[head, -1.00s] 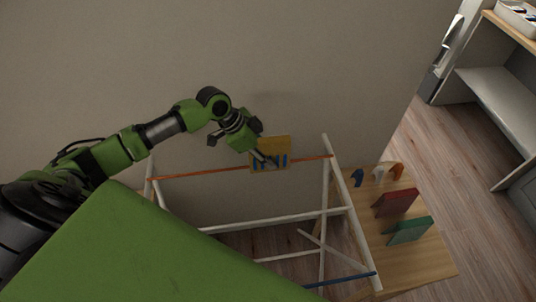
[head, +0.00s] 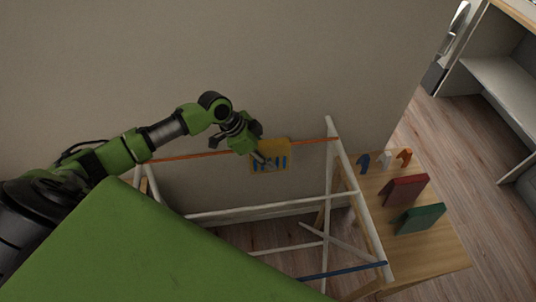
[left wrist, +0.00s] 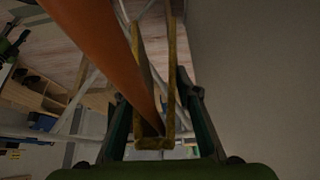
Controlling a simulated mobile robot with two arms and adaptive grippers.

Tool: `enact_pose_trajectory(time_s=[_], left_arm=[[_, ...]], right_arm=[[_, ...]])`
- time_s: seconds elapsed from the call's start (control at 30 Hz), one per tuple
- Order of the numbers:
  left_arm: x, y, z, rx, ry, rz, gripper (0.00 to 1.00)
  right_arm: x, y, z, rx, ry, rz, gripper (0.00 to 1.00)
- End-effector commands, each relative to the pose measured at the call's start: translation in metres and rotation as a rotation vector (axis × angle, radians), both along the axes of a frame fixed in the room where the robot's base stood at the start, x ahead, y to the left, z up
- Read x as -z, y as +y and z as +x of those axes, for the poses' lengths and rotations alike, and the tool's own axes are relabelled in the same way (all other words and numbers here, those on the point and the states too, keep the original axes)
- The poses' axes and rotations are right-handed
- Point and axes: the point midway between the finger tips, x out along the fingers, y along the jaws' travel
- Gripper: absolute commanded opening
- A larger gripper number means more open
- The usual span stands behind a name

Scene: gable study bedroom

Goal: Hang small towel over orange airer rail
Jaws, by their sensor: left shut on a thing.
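The small towel (head: 281,152) is yellow with blue marks. In the head view it hangs across the orange rail (head: 190,156) at the back of the white airer. In the left wrist view the towel (left wrist: 172,75) is a narrow U with its fold near my fingers, and the orange rail (left wrist: 95,35) runs between its two layers. My left gripper (head: 257,147) is shut on the towel's folded top, just over the rail. The wrist view shows the fingers on either side of the fold. Whether the fold rests on the rail is hard to tell. My right gripper is not in view.
The airer (head: 270,210) has white bars and a blue rail (head: 345,271) at its front. A wooden table (head: 432,255) beside it holds red and green book-like items and several small arch shapes. A plain wall stands close behind the rail. Shelves are at upper right.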

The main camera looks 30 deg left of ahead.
Motion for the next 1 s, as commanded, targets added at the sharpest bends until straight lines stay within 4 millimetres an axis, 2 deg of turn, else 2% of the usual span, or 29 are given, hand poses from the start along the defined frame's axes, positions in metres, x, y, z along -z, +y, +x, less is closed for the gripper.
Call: enact_pose_trajectory(time_s=[0.33,0.37,0.4,0.43,0.8,1.0], left_arm=[[0.004,0.000,0.000,0.000,-0.001,-0.001,0.07],[0.004,0.000,0.000,0.000,-0.001,-0.001,0.35],[0.004,0.000,0.000,0.000,-0.001,-0.001,0.45],[0.004,0.000,0.000,0.000,-0.001,-0.001,0.49],[0.002,0.001,-0.001,0.000,0.000,0.000,0.49],[-0.021,0.013,-0.008,-0.001,-0.001,0.002,0.49]], right_arm=[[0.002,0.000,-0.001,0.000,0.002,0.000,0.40],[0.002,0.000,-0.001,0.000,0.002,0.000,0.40],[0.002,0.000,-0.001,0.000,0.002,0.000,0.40],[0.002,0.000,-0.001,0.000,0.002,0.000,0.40],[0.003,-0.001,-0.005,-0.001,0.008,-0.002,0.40],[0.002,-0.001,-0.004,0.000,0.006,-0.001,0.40]])
